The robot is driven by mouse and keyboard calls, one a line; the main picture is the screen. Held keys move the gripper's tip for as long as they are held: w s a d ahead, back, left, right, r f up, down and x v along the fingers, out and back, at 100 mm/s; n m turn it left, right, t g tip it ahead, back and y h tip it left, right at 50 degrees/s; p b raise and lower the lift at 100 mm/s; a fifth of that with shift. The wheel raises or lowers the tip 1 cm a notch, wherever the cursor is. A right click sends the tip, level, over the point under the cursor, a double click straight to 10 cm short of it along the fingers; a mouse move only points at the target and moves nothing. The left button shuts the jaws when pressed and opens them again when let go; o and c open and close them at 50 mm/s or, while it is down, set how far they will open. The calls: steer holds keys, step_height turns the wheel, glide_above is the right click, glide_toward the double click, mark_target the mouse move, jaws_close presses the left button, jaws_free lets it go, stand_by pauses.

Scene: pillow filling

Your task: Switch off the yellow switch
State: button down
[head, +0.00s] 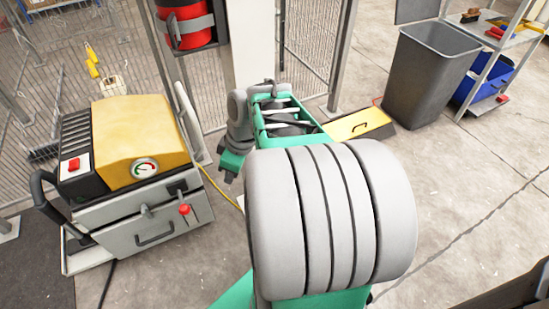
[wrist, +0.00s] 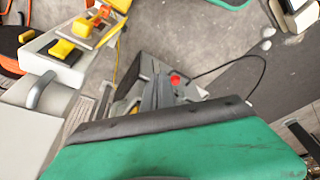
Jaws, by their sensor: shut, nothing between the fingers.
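The machine (head: 143,135) has a yellow and black top, a round gauge, a red button (head: 74,164) on a white plate and a red knob (head: 184,208) on its grey front. Yellow pieces (head: 92,62) hang by the mesh fence behind it. In the wrist view, yellow blocks (wrist: 62,49) sit on a white body at the upper left; I cannot tell which yellow part is the switch. My gripper (head: 229,174) hangs right of the machine, apart from it. Its grey fingers show in the wrist view (wrist: 160,92), shut and empty. A red spot (wrist: 175,80) shows beside them.
A post with a red canister (head: 188,30) stands behind the machine. A yellow case (head: 358,125) lies on the floor behind my arm. A grey bin (head: 428,70) and a shelf with a blue crate (head: 488,80) stand right.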

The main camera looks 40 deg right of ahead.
steer(key=s+d+f+n+t, duration=0.15)
steer(key=s+d+n, duration=0.25)
steer(key=d, duration=0.5)
steer(key=s+d+f+n+t, duration=0.1)
steer(key=s+d+n+t, duration=0.15)
steer(key=d, duration=0.75)
steer(key=shift+n+y, duration=0.4)
steer(key=shift+n, duration=0.05)
steer(key=w+f+b, duration=0.1)
steer(key=w+f, duration=0.1)
steer(key=w+a+f+b, duration=0.1)
steer(key=w+f+b, duration=0.1)
steer(key=w+f, duration=0.1)
steer(key=w+f+b, duration=0.1)
steer(key=w+f, duration=0.1)
steer(key=w, duration=0.1)
steer(key=shift+w+a+f, duration=0.25)
steer(key=shift+f, duration=0.15)
steer(key=shift+b, duration=0.35)
